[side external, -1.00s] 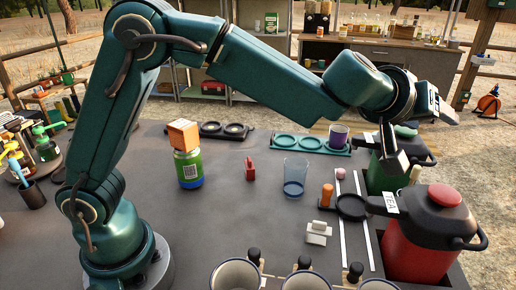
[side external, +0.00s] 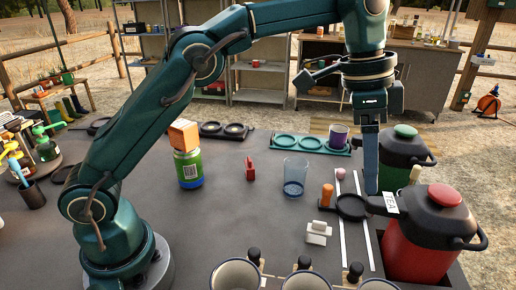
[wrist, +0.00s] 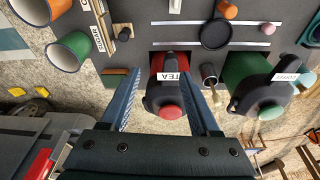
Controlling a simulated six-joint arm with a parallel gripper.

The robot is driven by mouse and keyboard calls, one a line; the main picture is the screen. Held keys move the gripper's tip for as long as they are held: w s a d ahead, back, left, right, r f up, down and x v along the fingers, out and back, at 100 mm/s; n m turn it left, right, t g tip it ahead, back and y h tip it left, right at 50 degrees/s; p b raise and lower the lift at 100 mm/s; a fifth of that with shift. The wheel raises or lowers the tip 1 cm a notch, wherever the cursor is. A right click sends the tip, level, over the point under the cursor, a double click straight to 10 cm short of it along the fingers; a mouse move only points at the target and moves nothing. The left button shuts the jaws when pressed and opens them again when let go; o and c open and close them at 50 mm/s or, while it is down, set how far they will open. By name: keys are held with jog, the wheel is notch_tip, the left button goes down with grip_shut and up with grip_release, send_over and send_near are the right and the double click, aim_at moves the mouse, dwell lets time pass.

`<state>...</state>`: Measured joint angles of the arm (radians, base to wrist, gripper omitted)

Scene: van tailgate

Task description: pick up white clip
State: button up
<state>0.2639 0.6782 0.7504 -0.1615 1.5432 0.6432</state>
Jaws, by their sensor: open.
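The white clip (side external: 318,231) lies on the dark tabletop, left of the red jug and just in front of the black round holder. A white piece at the top edge of the wrist view (wrist: 175,6) appears to be the same clip, partly cut off. My gripper (side external: 371,188) points down near the red and green jugs, to the right of the clip and apart from it. In the wrist view my gripper (wrist: 158,84) is open, its two fingers spread and nothing held between them. The red jug shows between and beyond the fingers.
The red jug (side external: 430,232) labelled TEA and the green jug (side external: 404,152) stand at the right edge. White enamel mugs (side external: 235,277) line the front.

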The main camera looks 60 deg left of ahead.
jog(key=g+y, duration=0.1)
jog(key=y, duration=0.1)
send_over(319, 222)
jog(key=shift+n, duration=0.3)
notch_tip(319, 222, down, 16)
jog(key=shift+f, duration=0.15)
grip_shut()
